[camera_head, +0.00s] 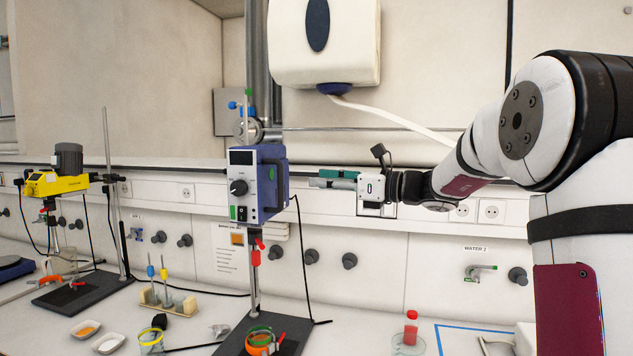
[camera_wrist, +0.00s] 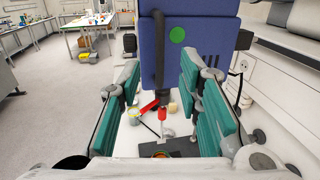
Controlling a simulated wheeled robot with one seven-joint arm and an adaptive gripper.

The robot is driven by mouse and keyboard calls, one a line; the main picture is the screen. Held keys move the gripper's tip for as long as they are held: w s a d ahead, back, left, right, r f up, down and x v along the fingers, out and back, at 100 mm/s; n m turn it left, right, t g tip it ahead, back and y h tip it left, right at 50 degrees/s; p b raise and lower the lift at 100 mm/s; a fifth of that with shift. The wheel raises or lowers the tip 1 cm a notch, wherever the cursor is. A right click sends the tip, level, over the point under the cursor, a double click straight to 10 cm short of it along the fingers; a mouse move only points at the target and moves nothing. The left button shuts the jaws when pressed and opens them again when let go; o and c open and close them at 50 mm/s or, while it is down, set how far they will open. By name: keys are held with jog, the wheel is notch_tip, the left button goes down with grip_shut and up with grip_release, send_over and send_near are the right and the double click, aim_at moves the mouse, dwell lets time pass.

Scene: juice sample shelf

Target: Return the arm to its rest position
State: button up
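My gripper (camera_head: 338,179) is raised above the bench at the end of my arm, pointing left in the head view, just right of a blue stirrer motor (camera_head: 258,186). In the wrist view my gripper (camera_wrist: 160,100) shows two green-padded fingers spread wide apart, with nothing between them. The blue stirrer motor (camera_wrist: 185,50) fills the upper middle of that view, ahead of the fingers. In the head view, my fingertips sit close to its right side; whether they touch it cannot be told.
A red-capped bottle (camera_head: 410,328) stands on the bench at lower right. A yellow stirrer (camera_head: 57,183) is at left. A pipette rack (camera_head: 168,300), two small dishes (camera_head: 108,343) and a yellow-rimmed beaker (camera_head: 151,342) stand on the bench. A white dispenser (camera_head: 325,45) hangs on the wall above.

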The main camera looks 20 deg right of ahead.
dwell(0.4)
jog(key=s+a+f+n+g+h, duration=0.2)
jog(key=s+a+f+n+g, duration=0.15)
jog(key=s+a+n, duration=0.35)
jog(key=s+a+f+n+g+h, duration=0.1)
jog(key=s+a+f+n+g, duration=0.25)
jog(key=s+a, duration=0.5)
jog(key=s+d+f+n+h, duration=0.3)
jog(key=s+n, duration=0.5)
jog(key=s, duration=0.3)
jog(key=s+d+f+n+h, duration=0.3)
jog(key=s+f+n+h, duration=0.3)
jog(key=s+n, duration=0.3)
jog(key=shift+s+d+f+g+b, duration=0.3)
jog(key=shift+s+d+f, duration=0.1)
jog(key=shift+s+f, duration=0.35)
jog(key=shift+r, duration=0.15)
